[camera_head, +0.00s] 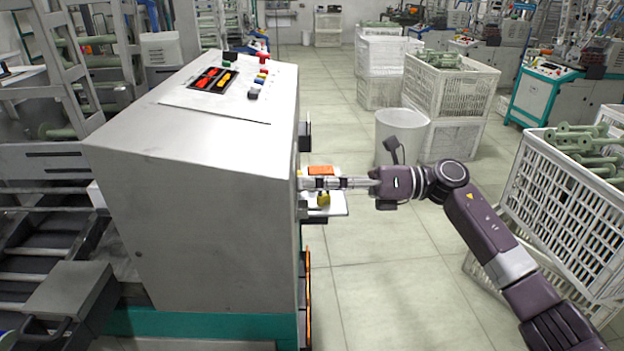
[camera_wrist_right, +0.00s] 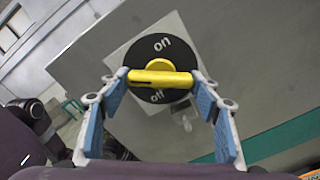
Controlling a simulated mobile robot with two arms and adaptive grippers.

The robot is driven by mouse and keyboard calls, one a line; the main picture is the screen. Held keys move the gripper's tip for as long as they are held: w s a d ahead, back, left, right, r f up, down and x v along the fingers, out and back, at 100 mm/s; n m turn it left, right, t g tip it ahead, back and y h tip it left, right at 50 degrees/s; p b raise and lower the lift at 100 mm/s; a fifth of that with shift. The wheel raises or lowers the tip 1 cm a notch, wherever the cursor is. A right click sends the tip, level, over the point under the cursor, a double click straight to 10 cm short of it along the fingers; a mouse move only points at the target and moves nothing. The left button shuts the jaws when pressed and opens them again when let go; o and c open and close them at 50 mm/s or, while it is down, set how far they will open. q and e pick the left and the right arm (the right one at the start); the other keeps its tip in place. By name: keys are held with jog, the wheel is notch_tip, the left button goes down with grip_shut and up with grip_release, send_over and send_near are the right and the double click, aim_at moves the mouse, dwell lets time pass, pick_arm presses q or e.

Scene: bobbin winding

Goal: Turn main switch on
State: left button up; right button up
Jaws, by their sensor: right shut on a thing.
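The main switch is a black disc (camera_wrist_right: 178,62) on a light square plate, marked "on" at the top and "off" at the bottom in the right wrist view. Its yellow handle (camera_wrist_right: 161,78) lies nearly level across the disc, between the two words. My right gripper (camera_wrist_right: 160,75) is shut on the handle, with a blue-padded finger at each end of it. In the head view my right gripper (camera_head: 306,183) reaches from the right to the side of the grey machine cabinet (camera_head: 205,165). The switch face is turned away there. My left gripper is out of view.
A small white shelf (camera_head: 338,206) with a yellow item sticks out below my right gripper. A white bin (camera_head: 401,128) and white crates of green bobbins (camera_head: 452,85) stand to the right. The tiled aisle (camera_head: 375,260) is open.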

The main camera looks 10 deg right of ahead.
dwell(0.4)
jog(key=o, duration=1.2)
jog(key=shift+c, duration=0.2)
jog(key=shift+d, duration=0.1)
jog(key=s+d, duration=0.1)
jog(key=d, duration=1.1)
